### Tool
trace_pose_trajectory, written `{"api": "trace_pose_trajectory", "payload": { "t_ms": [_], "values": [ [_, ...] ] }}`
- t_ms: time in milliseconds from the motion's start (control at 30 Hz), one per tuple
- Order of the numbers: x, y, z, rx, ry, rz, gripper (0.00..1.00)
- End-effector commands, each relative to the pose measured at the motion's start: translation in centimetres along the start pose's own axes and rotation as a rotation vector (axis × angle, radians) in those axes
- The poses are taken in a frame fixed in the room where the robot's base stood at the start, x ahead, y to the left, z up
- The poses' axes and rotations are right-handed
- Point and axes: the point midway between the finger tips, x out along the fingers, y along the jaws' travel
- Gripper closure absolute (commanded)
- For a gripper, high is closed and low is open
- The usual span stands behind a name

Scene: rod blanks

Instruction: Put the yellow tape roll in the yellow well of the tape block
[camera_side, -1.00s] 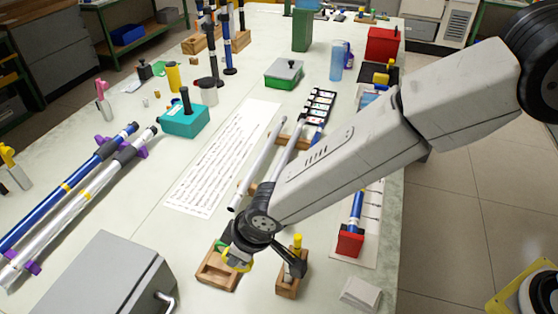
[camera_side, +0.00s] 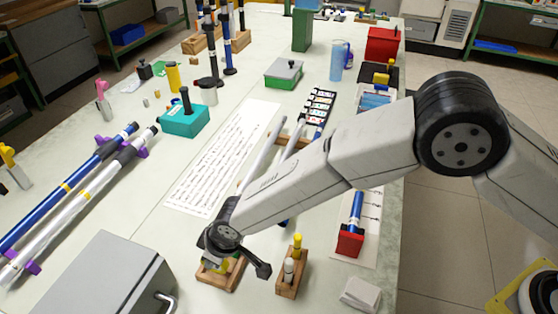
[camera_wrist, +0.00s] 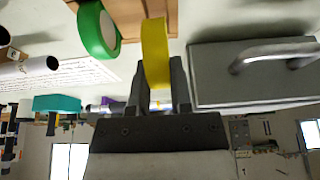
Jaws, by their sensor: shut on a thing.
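The yellow tape roll (camera_wrist: 155,50) is held between the two fingers of my gripper (camera_wrist: 159,85), seen nearly edge-on in the wrist view. In the side view the yellow roll (camera_side: 212,267) shows only in part under my wrist, over the left side of the wooden tape block (camera_side: 222,284). The block also shows in the wrist view (camera_wrist: 128,14), behind the rolls. A green tape roll (camera_wrist: 98,30) is at the block, left of the yellow one and apart from it. The well under the yellow roll is hidden, and I cannot tell whether the roll touches the block.
A grey box with a handle (camera_side: 100,275) stands left of the block; it is close on the right in the wrist view (camera_wrist: 220,85). A small wooden holder (camera_side: 288,288) with yellow-topped and white pieces stands right of the block. A white printed sheet (camera_side: 205,175) lies behind.

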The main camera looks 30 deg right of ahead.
Motion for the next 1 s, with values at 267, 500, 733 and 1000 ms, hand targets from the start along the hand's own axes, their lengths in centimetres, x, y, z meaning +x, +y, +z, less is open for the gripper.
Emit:
{"api": "trace_pose_trajectory", "payload": {
  "t_ms": [267, 500, 733, 1000],
  "values": [
    [1.5, 0.1, 0.1, 0.0, -0.002, 0.0, 1.0],
    [3.5, 0.1, 0.9, 0.0, 0.0, 0.0, 1.0],
    [3.6, 0.1, 0.9, 0.0, 0.001, 0.0, 1.0],
    [3.9, 0.1, 1.0, 0.0, 0.001, 0.0, 0.68]
  ]
}}
